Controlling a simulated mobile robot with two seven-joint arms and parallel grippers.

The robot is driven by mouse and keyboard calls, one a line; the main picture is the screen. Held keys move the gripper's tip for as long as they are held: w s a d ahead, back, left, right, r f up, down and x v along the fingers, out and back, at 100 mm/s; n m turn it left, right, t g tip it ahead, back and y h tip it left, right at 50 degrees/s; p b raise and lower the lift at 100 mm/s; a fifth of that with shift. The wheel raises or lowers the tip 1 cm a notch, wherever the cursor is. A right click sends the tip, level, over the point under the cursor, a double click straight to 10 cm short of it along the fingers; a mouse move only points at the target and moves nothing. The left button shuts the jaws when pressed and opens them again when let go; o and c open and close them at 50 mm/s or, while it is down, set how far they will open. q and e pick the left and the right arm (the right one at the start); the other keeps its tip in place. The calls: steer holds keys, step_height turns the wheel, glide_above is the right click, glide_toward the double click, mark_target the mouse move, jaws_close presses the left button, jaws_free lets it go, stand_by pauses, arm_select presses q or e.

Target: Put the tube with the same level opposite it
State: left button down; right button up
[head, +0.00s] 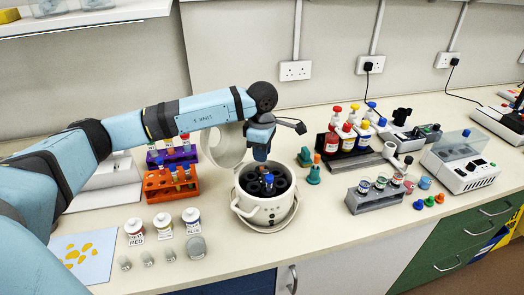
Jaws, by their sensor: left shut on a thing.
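A white centrifuge (263,215) stands on the bench with its round lid (222,146) swung open behind. Its dark rotor (281,184) has several round slots in a ring. A blue-capped tube (269,180) sits in the rotor on the near side. My left gripper (262,155) points down over the far part of the rotor, shut on a tube that is mostly hidden; a small orange bit shows just below the fingers. Liquid levels cannot be read. An orange rack (158,195) holds several tubes, left of the centrifuge. My right gripper is not in view.
A purple rack (185,155) stands behind the orange one. White bottles (165,224) stand at front left. Teal and orange pieces (314,174) lie close right of the centrifuge. A grey rack (376,199) and coloured dropper bottles (347,137) are further right.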

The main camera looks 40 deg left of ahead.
arm_select(q)
steer(key=shift+f+b, duration=0.75)
steer(key=shift+f, duration=0.35)
steer(key=c, duration=1)
jaws_free()
steer(key=shift+o, duration=0.5)
step_height(320, 180, up, 13)
steer(key=shift+r+b, duration=0.1)
steer(key=shift+b, duration=0.5)
steer(key=shift+r, duration=0.35)
